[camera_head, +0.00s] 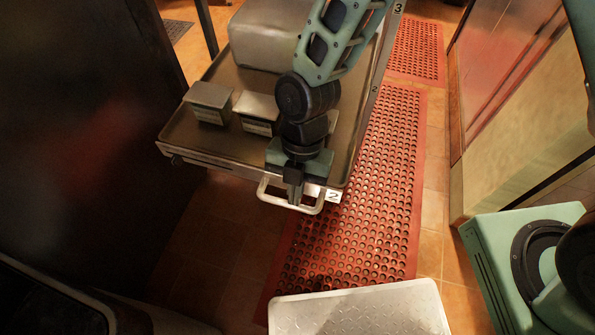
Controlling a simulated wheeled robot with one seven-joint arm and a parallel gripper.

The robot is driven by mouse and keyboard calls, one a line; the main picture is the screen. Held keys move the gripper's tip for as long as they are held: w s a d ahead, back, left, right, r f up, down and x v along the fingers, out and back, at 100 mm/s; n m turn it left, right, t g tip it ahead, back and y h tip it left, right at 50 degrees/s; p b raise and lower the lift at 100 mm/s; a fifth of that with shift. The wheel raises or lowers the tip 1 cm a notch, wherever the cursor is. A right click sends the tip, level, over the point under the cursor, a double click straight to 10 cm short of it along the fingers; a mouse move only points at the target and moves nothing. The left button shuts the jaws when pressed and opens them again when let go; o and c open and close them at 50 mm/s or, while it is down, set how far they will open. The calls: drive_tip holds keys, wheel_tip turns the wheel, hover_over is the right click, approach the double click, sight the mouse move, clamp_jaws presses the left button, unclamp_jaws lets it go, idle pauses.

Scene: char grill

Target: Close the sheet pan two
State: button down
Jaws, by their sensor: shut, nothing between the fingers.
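The sheet pan two (173,138) is a metal tray on a rack, with a pale handle (311,209) at its front edge and a white label reading "2" beside it. It stands out from the rack posts toward me. Two small metal containers (209,97) and a large pale block (262,38) sit on it.
A red perforated floor mat (360,230) runs along the tiled floor right of the pan. A dark panel (70,110) stands at the left. A pale cabinet (515,130) is at the right. A pale textured surface (360,310) shows at the bottom.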

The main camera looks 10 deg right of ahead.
drive_tip(key=shift+w+d+f, duration=0.2)
drive_tip(key=shift+w+d, duration=0.05)
drive_tip(key=shift+w, duration=0.3)
drive_tip(key=shift+w+d+f, duration=0.15)
drive_tip(key=shift+w+d, duration=0.05)
drive_tip(key=shift+w, duration=0.35)
drive_tip(key=shift+w+d+f, duration=0.2)
drive_tip(key=shift+w+d, duration=0.05)
drive_tip(key=shift+w, duration=0.3)
drive_tip(key=w+d, duration=0.3)
drive_tip(key=w, duration=0.5)
drive_tip(key=w+d+p, duration=0.1)
drive_tip(key=w+d, duration=0.3)
drive_tip(key=w, duration=0.4)
drive_tip(key=w+d+p, duration=0.1)
drive_tip(key=w+d, duration=0.2)
drive_tip(key=w, duration=0.5)
drive_tip(key=shift+w+d, duration=0.15)
drive_tip(key=shift+w, duration=0.25)
